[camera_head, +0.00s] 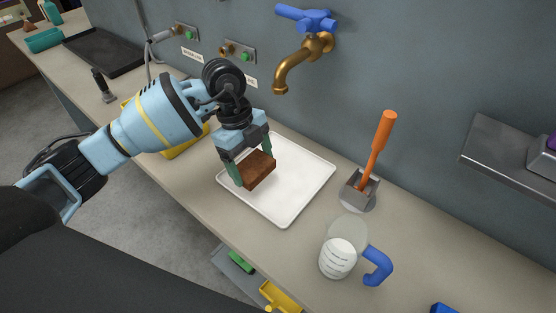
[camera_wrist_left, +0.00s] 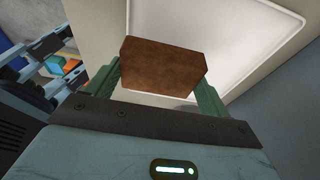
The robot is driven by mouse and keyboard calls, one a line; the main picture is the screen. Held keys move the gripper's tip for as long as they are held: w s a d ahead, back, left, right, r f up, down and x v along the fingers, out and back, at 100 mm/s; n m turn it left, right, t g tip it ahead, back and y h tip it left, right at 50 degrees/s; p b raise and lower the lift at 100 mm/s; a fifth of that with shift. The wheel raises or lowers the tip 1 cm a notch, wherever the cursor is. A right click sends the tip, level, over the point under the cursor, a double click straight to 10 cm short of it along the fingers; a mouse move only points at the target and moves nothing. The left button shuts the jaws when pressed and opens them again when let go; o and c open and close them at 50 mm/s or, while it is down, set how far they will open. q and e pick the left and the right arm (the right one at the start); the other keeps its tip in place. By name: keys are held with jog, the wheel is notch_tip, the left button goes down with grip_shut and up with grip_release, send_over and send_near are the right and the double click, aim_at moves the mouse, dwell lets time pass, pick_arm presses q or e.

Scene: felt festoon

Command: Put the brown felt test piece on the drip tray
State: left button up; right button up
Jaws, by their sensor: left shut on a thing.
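The brown felt test piece (camera_head: 258,170) is a brown block held between the green fingers of my left gripper (camera_head: 252,171). In the left wrist view the brown felt test piece (camera_wrist_left: 163,66) spans the gap between the fingertips of the left gripper (camera_wrist_left: 160,80). The drip tray (camera_head: 305,180) is a white, shallow, rounded square on the counter. In the head view the piece shows over the tray's left part. In the left wrist view the drip tray (camera_wrist_left: 240,40) lies behind the piece. I cannot tell whether the piece touches it. My right gripper is not in view.
A grey holder (camera_head: 359,190) with an orange-handled tool (camera_head: 378,140) stands right of the tray. A clear jug with a blue handle (camera_head: 378,266) stands at the front. A brass tap (camera_head: 305,62) is on the wall above. A yellow object (camera_head: 186,143) lies behind my arm.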

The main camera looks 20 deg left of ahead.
pick_arm(q)
send_over(281, 173)
jog(key=a, duration=0.1)
jog(key=shift+a+f, duration=0.1)
jog(key=shift+f, duration=0.2)
jog(key=shift+w+d+f, duration=0.2)
jog(key=shift+f+b, duration=0.3)
jog(key=shift+f, duration=1.25)
jog(key=shift+f, duration=0.1)
jog(key=o, duration=1)
jog(key=v, duration=1.2)
